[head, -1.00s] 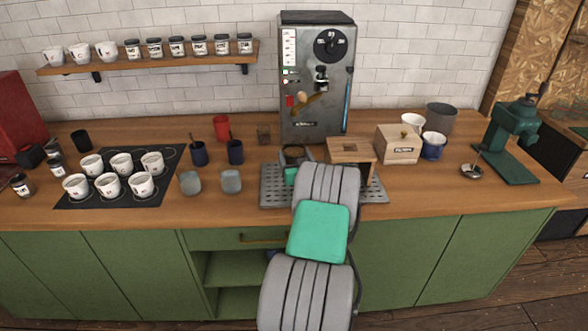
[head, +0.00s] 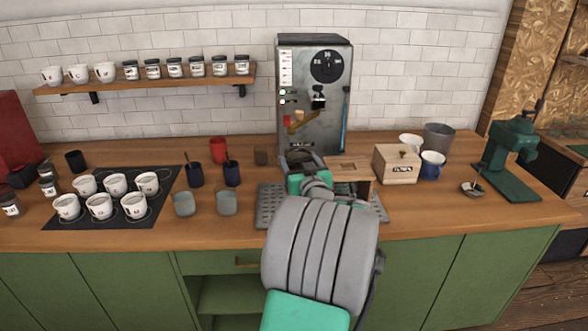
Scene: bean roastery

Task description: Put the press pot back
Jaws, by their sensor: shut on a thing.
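My gripper (head: 299,160) is in front of the base of the grey espresso machine (head: 315,95), above the back of the slotted metal tray (head: 266,208). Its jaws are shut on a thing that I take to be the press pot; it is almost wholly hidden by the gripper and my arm. I cannot tell whether this thing touches the counter or the tray. A wooden box with a slotted top (head: 350,166) is close to the right of my gripper, partly behind my arm.
Two grey cups (head: 184,204) and two dark cups with sticks (head: 195,175) stand left of the tray. A black mat (head: 145,222) holds several white cups. A light wooden box (head: 397,164), blue mug (head: 432,165) and green grinder (head: 509,150) stand right. The right front counter (head: 430,217) is clear.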

